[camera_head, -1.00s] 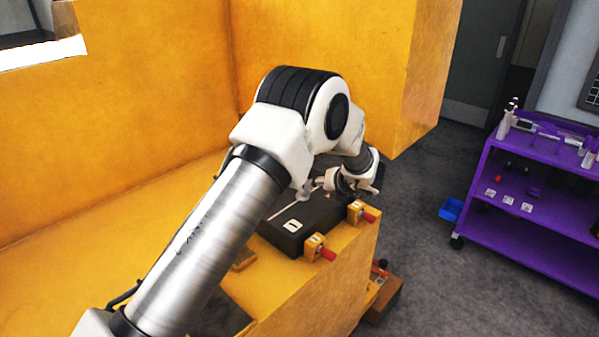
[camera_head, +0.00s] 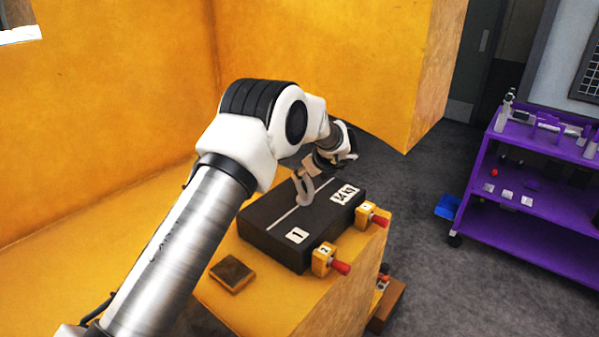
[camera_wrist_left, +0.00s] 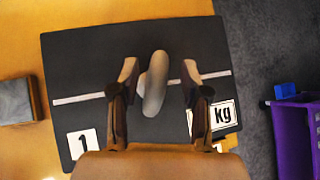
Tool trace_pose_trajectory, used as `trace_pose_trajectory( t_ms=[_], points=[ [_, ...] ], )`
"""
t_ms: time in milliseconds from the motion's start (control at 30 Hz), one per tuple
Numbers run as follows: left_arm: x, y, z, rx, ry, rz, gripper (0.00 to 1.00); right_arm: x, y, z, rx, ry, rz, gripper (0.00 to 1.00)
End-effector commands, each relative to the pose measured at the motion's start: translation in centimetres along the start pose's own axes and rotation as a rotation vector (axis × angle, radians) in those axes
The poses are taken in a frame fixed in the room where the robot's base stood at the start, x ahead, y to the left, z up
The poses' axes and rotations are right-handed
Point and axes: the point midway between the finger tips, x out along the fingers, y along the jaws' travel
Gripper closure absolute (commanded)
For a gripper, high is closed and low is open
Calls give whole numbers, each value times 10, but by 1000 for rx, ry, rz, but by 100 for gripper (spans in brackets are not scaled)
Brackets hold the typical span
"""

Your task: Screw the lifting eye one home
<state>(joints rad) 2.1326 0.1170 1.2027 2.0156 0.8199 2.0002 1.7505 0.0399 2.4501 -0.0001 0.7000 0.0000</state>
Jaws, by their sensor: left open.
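The lifting eye (camera_head: 303,188) is a pale grey ring standing on top of the dark casting (camera_head: 272,240), near its white line. How deep its thread sits is hidden. My left gripper (camera_head: 336,158) is above and just behind the eye in the head view. In the left wrist view its two fingers (camera_wrist_left: 158,72) are open and apart, with the eye (camera_wrist_left: 154,84) seen edge-on between them, nearer the left finger. I cannot tell whether they touch it. The casting carries a label "1" and a kg label (camera_head: 345,194). My right gripper is not in view.
Two yellow clamps with red tips, (camera_head: 324,260) and (camera_head: 372,214), stand along the casting's near right edge on the yellow ledge (camera_head: 235,304). A small dark pad (camera_head: 232,273) lies to the left. Tall yellow walls stand behind. A purple cart (camera_head: 530,170) is at right.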

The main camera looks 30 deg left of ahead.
Motion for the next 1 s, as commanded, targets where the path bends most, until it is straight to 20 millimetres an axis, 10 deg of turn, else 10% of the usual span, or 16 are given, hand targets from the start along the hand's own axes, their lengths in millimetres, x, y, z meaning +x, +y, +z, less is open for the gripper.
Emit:
trace_pose_trajectory(
  t_ms=[433,600,1000],
  points=[
    [32,0,0,1,-1,0,54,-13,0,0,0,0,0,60],
    [32,0,0,1,-1,0,100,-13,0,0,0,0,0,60],
    [32,0,0,2,0,-3,100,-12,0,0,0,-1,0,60]
  ],
)
